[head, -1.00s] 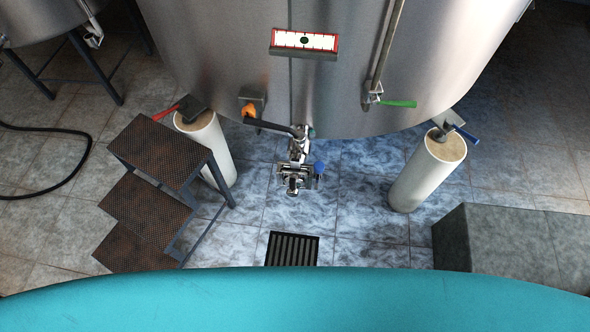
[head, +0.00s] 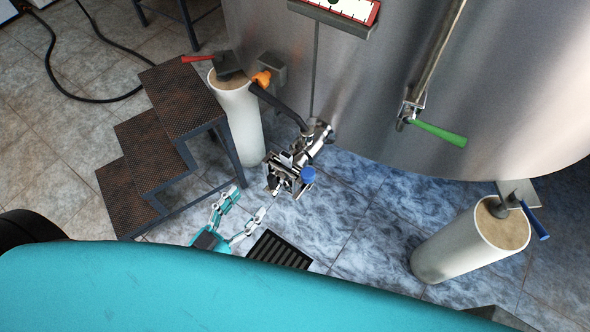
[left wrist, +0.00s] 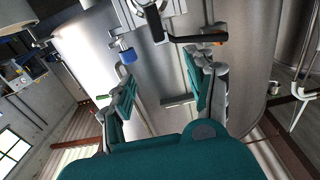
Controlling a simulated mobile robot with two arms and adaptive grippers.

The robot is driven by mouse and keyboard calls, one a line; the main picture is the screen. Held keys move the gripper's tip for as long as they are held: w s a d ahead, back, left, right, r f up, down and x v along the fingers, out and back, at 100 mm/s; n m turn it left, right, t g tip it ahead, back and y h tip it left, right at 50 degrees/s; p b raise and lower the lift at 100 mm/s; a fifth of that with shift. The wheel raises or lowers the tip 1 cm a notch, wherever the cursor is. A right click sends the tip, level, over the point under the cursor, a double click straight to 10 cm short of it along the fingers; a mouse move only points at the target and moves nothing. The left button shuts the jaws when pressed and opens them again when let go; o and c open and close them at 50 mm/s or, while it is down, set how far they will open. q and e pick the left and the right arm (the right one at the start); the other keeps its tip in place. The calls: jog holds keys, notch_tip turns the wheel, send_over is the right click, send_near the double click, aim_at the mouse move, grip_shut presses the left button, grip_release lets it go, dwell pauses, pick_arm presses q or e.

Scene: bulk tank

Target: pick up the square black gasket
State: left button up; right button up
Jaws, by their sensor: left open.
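I cannot make out the square black gasket for certain in either view. A metal outlet valve with clamp parts (head: 290,172) hangs low on the tank, with a blue knob (head: 307,174) beside it and small dark parts on it. My left gripper (head: 247,205) is open and empty, below and left of the valve, near the floor drain. In the left wrist view its two teal fingers (left wrist: 160,75) stand apart, with the blue knob (left wrist: 127,54) and metal fitting beyond them. My right gripper is out of view.
The steel tank (head: 400,110) fills the back. Rusty steps (head: 150,150) stand left; a white leg (head: 240,122) is behind the valve's left, another (head: 470,245) at right. A black floor drain (head: 280,250) lies in front. Blue-grey tiles between the legs look clear.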

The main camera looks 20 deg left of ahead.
aim_at(284, 159)
pick_arm(q)
jog(key=x, duration=1)
jog(key=shift+w+a, duration=0.1)
jog(key=shift+w+f, duration=0.1)
jog(key=shift+w, duration=0.3)
jog(key=x, duration=0.5)
jog(key=shift+f, duration=0.4)
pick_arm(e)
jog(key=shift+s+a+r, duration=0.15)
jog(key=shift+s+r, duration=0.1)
pick_arm(q)
jog(key=shift+c, duration=0.2)
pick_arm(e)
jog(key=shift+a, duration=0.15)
pick_arm(q)
jog(key=shift+c, duration=1)
grip_shut()
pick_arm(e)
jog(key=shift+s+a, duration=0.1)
